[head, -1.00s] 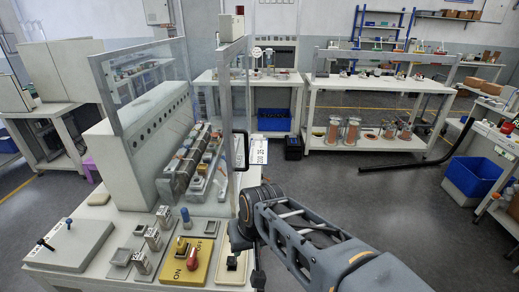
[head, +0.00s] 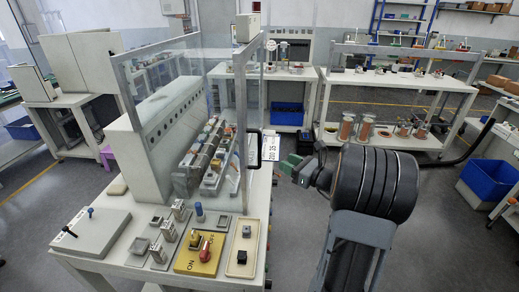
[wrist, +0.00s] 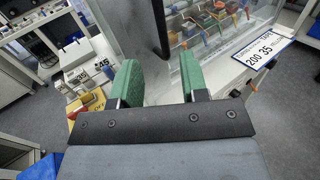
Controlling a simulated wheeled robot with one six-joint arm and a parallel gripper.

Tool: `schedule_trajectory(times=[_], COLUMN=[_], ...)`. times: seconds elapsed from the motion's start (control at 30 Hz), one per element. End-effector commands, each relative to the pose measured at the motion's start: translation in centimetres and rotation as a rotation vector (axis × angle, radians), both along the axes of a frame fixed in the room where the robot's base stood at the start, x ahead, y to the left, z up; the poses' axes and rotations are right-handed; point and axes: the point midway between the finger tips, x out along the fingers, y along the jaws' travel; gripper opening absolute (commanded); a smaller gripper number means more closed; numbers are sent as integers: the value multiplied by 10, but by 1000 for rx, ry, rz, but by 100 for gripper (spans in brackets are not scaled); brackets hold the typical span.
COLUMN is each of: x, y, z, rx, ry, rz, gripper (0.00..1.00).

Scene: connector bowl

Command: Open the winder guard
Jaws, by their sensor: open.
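The winder guard (head: 228,110) is a clear panel in a grey frame on the bench, standing in front of the winder (head: 207,155). Its black bar handle (head: 254,149) is upright on the panel's right side. In the head view my gripper (head: 288,164) is to the right of the handle, with a gap showing between them. In the wrist view the green fingers of my gripper (wrist: 157,72) are open with nothing between their pads. A dark upright bar (wrist: 146,25), apparently the handle, is ahead of and above the fingertips. The far sides of the fingers are hidden.
A white label (head: 270,147) marked 200 35 is beside the handle. A blue bin (head: 488,175) stands at right. Floor right of the bench is open.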

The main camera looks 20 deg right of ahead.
Motion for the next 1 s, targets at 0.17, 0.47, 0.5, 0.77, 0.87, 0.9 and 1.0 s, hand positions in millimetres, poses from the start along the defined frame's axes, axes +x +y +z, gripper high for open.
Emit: schedule_trajectory(times=[0.17,0.47,0.5,0.77,0.87,0.9,1.0], x=[28,78,83,108,112,113,114], y=[15,40,43,55,57,58,58], z=[1,2,1,1,0,0,0], rx=[2,1,1,-1,-1,-1,-1], ry=[1,0,0,0,0,0,0], rz=[3,3,2,0,0,0,0], gripper=[41,41,41,41,41,41,41])
